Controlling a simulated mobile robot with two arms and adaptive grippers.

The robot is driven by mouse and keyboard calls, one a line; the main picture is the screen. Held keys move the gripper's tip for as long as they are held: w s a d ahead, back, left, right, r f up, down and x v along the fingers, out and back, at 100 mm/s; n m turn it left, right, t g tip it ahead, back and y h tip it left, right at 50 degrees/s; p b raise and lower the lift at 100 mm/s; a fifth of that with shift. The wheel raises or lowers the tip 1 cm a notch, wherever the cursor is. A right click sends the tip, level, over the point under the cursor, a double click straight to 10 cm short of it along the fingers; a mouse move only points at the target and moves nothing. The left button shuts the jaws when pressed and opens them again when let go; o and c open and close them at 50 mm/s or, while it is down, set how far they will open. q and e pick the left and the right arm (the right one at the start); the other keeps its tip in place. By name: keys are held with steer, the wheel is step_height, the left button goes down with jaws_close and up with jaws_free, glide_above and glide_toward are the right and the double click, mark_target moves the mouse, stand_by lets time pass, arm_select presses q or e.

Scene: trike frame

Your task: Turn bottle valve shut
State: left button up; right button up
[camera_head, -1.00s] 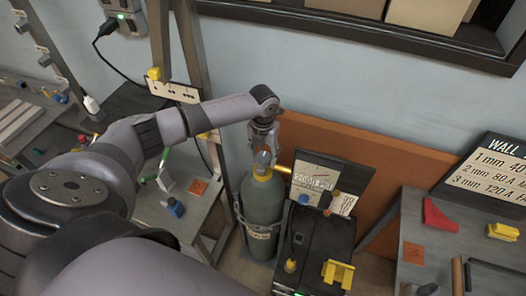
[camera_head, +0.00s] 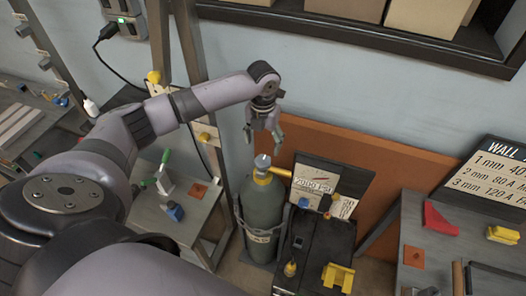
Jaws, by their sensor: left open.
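A grey-green gas bottle (camera_head: 262,208) stands upright in a holder with a chain around it, beside a dark machine. Its valve (camera_head: 262,163) is at the top, a light-coloured knob above a yellow neck, with a yellow fitting pointing right. My left gripper (camera_head: 264,142) is open and empty, pointing down just above the valve, and appears apart from it. My right gripper is not in the picture.
A dark welding machine (camera_head: 314,240) with a label board (camera_head: 332,185) stands right of the bottle. A small table (camera_head: 190,222) with a blue item is left of the bottle. An orange panel (camera_head: 370,170) stands behind.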

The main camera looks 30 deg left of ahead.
arm_select(q)
steer(key=shift+r, duration=2)
